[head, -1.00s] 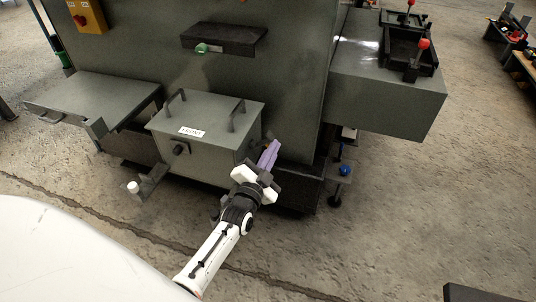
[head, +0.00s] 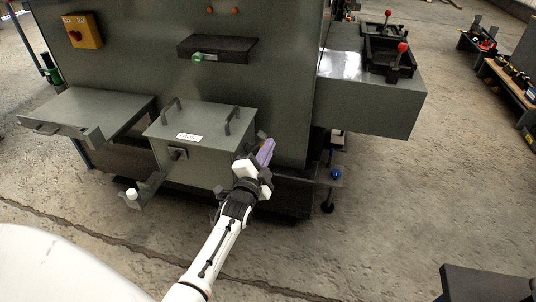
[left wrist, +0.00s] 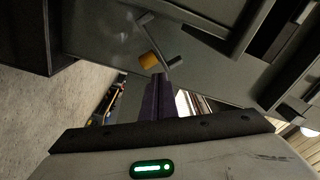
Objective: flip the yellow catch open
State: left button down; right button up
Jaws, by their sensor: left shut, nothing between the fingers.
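A small yellow part, which looks like the catch (left wrist: 149,60), shows in the left wrist view on a thin grey lever against a grey metal face. I cannot make it out in the head view, where my gripper and the box side may hide it. My left gripper (head: 266,152) is beside the right side of the grey box marked FRONT (head: 199,155). Its purple fingers (left wrist: 160,98) are shut and empty, with their tips just below the yellow part in the left wrist view. I cannot tell whether they touch it. My right gripper is not in view.
The box has two dark handles on its lid and sits against a large grey cabinet (head: 120,45). A shelf (head: 85,112) juts out at left. A side block (head: 375,105) with red-knobbed levers stands at right. Open concrete floor lies in front.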

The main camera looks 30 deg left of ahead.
pick_arm(q)
notch_tip(320, 180, up, 6)
jog(key=shift+s+f+p, duration=0.15)
jog(key=shift+p, duration=0.45)
jog(key=shift+f, duration=0.1)
jog(key=s+d+f+n+g+h, duration=0.2)
jog(key=s+d+f, duration=0.4)
jog(key=s, duration=0.5)
jog(key=s+d+f+n+g+h, duration=0.2)
jog(key=s+d+f, duration=0.4)
jog(key=s, duration=0.5)
jog(key=s+d+f+n+g+h, duration=0.3)
jog(key=s+d+f+g, duration=0.2)
jog(key=s, duration=0.6)
jog(key=shift+d+f+n, duration=0.4)
jog(key=shift+d+f, duration=0.2)
jog(key=shift+d, duration=0.6)
jog(key=shift+s, duration=0.1)
